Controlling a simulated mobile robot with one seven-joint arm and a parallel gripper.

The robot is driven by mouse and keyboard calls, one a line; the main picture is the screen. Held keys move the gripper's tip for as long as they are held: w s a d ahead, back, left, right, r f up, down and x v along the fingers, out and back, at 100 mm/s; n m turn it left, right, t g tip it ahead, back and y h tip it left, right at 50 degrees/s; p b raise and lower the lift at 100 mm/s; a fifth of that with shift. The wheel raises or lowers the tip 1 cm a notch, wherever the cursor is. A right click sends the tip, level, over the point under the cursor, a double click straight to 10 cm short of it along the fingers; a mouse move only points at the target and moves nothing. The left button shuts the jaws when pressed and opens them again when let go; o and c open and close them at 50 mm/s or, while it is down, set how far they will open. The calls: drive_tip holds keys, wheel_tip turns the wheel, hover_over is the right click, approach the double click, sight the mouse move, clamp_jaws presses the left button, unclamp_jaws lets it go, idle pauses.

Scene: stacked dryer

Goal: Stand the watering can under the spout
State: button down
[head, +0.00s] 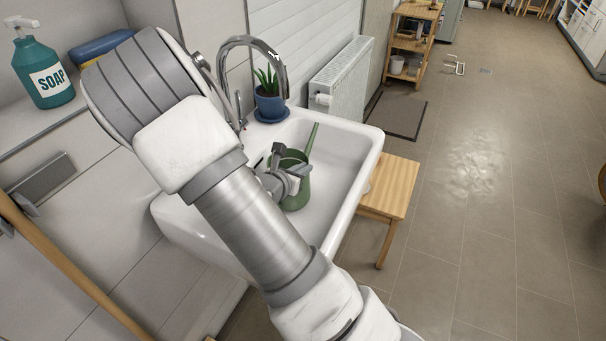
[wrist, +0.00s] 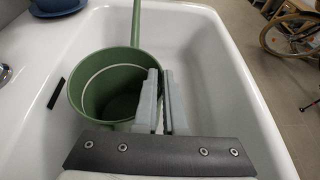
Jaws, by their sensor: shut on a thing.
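The green watering can (head: 298,198) is inside the white sink (head: 340,165), upright, its long thin tube (head: 312,139) pointing up and away. My gripper (head: 290,180) is shut on the can at its near side, partly covering it. In the wrist view the open-topped can (wrist: 92,95) shows to the left of my fingers (wrist: 160,95), which pinch its right wall near the rim. I cannot tell whether its base touches the basin floor. The chrome tap spout (head: 281,78) arches above the sink's back edge; its tip appears behind and above the can.
A potted plant in a blue pot (head: 269,103) stands on the sink's back ledge by the tap. A soap bottle (head: 44,72) is on the shelf at left. A wooden stool (head: 396,187) stands right of the sink. The basin's right part is clear.

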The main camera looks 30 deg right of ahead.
drive_tip(key=shift+f, duration=0.65)
drive_tip(key=c, duration=1)
unclamp_jaws()
drive_tip(key=shift+o, duration=0.2)
